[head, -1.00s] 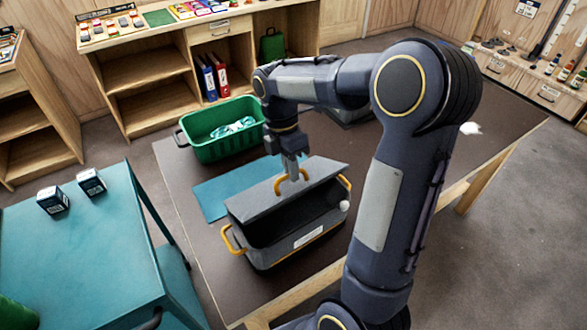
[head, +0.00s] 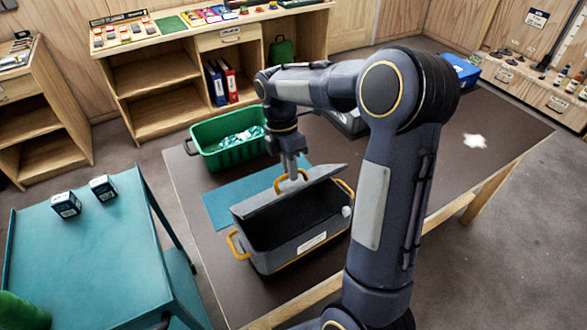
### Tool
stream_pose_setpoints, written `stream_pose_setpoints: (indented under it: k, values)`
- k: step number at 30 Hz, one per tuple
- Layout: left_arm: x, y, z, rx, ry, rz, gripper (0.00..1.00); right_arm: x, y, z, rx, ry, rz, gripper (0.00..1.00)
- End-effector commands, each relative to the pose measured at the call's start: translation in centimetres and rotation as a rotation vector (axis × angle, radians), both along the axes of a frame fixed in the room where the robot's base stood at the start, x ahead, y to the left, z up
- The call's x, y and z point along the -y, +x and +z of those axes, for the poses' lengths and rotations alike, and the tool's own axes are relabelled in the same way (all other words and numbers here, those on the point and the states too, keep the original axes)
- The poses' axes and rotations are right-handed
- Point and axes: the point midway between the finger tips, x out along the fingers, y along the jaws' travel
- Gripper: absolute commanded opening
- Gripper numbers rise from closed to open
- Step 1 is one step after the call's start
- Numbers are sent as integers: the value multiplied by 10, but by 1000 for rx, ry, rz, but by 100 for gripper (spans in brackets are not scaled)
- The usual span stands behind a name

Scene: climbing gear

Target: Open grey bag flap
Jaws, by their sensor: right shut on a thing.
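The grey bag (head: 287,256) stands on the dark table, with yellow-orange side handles and a white label on its front wall. Its grey flap (head: 262,203) is raised along the far side, tilted up, and the dark inside shows. A yellow-orange pull loop (head: 279,184) sits on the flap. My right gripper (head: 291,172) reaches down from above and is shut on this loop; its fingertips are partly hidden there. My right arm covers part of the view at the bag's right. My left gripper is not in view.
A green crate (head: 215,161) with pale contents stands behind the bag, beside a teal mat (head: 228,208). A teal cart (head: 85,260) with two small boxes is at the left. The table's right part (head: 495,120) is mostly clear, with a white patch.

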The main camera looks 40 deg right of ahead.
Motion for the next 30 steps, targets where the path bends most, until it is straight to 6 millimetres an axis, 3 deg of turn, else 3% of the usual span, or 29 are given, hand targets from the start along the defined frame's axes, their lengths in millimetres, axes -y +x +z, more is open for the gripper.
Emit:
stream_pose_setpoints:
  k: [17,18,24,30]
  values:
    - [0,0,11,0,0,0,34,0,13,4,2,0,1,0]
    - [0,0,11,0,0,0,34,0,15,3,1,0,1,12]
    - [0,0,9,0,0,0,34,1,14,2,1,0,1,36]
    - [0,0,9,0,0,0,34,1,13,2,0,0,1,37]
